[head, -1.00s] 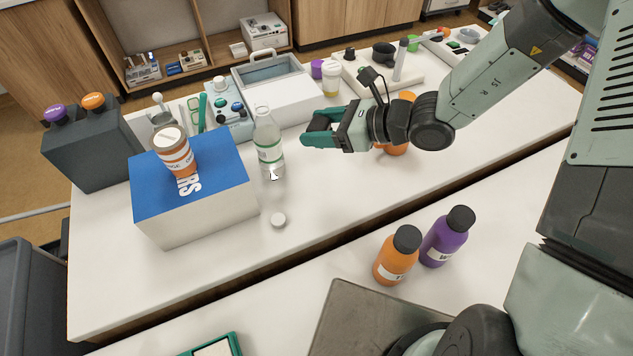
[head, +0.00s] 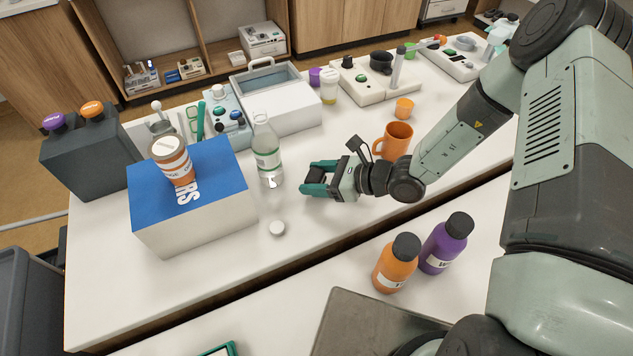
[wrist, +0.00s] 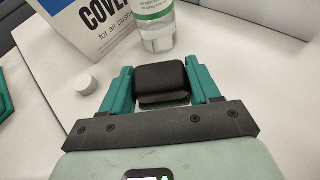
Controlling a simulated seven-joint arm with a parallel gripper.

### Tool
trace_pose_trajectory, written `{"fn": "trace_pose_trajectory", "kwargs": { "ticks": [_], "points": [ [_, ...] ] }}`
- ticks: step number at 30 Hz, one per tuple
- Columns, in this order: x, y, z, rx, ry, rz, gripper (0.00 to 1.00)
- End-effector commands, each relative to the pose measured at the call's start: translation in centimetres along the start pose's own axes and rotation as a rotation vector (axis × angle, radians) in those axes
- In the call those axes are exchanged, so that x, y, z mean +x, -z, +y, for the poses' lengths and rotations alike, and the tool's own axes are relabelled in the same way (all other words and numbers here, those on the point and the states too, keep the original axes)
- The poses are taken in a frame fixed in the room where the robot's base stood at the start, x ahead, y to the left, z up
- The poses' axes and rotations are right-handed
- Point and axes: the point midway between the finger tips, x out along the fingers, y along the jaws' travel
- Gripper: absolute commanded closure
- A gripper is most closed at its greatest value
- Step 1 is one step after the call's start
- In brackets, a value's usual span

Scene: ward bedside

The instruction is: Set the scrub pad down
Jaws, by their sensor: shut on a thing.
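My gripper (head: 313,180) is low over the white table (head: 330,222), right of the clear bottle (head: 266,150). In the wrist view, its two teal fingers are shut on the dark scrub pad (wrist: 160,80), which sits between them with a rounded black face. In the head view the fingers mostly hide the pad. I cannot tell whether the pad touches the table.
A white cap (head: 277,228) lies on the table left of the gripper. A blue-topped box (head: 205,215) with a pill bottle (head: 171,160) stands further left. An orange mug (head: 397,140) stands behind my wrist. The table in front of the gripper is clear.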

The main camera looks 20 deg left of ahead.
Motion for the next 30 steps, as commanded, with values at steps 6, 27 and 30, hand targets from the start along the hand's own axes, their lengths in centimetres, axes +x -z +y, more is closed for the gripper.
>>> {"fn": "trace_pose_trajectory", "kwargs": {
  "ticks": [6,27,30],
  "points": [
    [0.8,1.9,0.0,-0.001,-0.001,-0.001,0.68],
    [0.9,2.1,0.0,-0.001,0.0,0.0,0.13],
    [0.9,2.0,0.0,-0.001,0.0,0.0,0.13]
  ]
}}
